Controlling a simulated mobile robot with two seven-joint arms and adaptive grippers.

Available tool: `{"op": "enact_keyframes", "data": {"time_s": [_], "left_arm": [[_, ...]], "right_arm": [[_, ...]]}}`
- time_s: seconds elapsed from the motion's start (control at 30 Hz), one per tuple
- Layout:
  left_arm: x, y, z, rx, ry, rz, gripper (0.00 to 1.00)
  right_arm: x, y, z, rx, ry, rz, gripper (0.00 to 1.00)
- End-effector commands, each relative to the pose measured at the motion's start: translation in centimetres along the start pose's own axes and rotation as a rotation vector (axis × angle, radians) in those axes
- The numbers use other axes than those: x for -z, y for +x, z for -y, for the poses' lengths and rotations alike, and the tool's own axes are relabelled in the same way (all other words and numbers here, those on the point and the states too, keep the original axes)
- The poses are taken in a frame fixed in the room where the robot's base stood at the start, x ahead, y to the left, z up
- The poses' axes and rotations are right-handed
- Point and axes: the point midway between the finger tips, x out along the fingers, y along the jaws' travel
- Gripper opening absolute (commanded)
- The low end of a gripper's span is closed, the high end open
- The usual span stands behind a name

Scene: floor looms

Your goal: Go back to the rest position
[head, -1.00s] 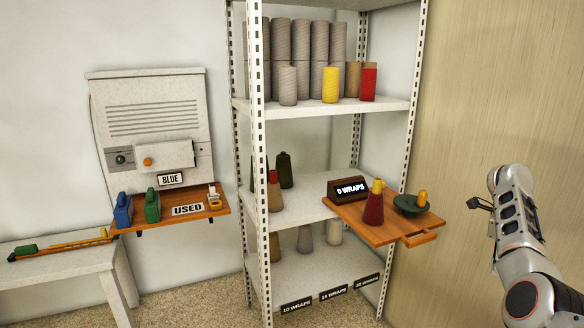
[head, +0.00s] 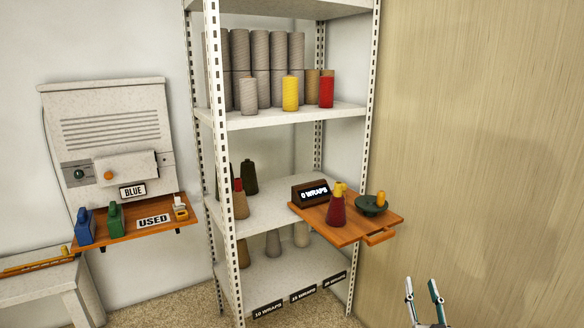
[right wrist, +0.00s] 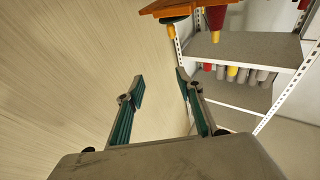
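My right gripper (head: 424,292) is at the lower right of the head view, pointing up, with its two fingers spread apart. In the right wrist view the gripper (right wrist: 158,88) is open and nothing is between its fingers. It is apart from the orange tray (head: 350,232), which is up and to the left of it in the head view. My left gripper is not in view.
A white shelf rack (head: 262,212) holds grey, yellow and red cones. The tray bears a dark red cone (head: 336,210), a green dish (head: 371,207) and a "0 WRAPS" sign (head: 313,193). A "USED" ledge (head: 185,222) is at left. A bare wooden wall (head: 480,150) is at right.

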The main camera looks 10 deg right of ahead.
Motion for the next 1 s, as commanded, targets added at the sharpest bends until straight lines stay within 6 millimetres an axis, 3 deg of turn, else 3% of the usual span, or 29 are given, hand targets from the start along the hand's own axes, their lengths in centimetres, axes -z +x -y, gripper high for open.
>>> {"op": "enact_keyframes", "data": {"time_s": [0.1, 0.23, 0.4, 0.53, 0.6, 0.7, 1.0], "left_arm": [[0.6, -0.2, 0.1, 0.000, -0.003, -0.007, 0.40], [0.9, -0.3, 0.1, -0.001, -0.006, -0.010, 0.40], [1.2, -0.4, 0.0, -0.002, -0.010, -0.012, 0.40], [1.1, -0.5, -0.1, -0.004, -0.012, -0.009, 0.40], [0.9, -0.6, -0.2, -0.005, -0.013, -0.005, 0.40], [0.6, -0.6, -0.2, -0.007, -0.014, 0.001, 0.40], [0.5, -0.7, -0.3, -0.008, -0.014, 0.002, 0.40]], "right_arm": [[-4.0, -6.7, 5.1, 0.175, -0.056, 0.160, 0.36], [-7.9, -14.9, 9.3, 0.330, -0.110, 0.345, 0.36], [-11.4, -26.4, 12.3, 0.470, -0.186, 0.593, 0.36], [-12.5, -33.4, 12.9, 0.523, -0.236, 0.742, 0.36], [-12.7, -35.9, 12.9, 0.535, -0.257, 0.797, 0.36], [-12.8, -38.0, 12.8, 0.544, -0.276, 0.844, 0.36], [-12.9, -38.6, 12.8, 0.545, -0.281, 0.859, 0.36]]}}
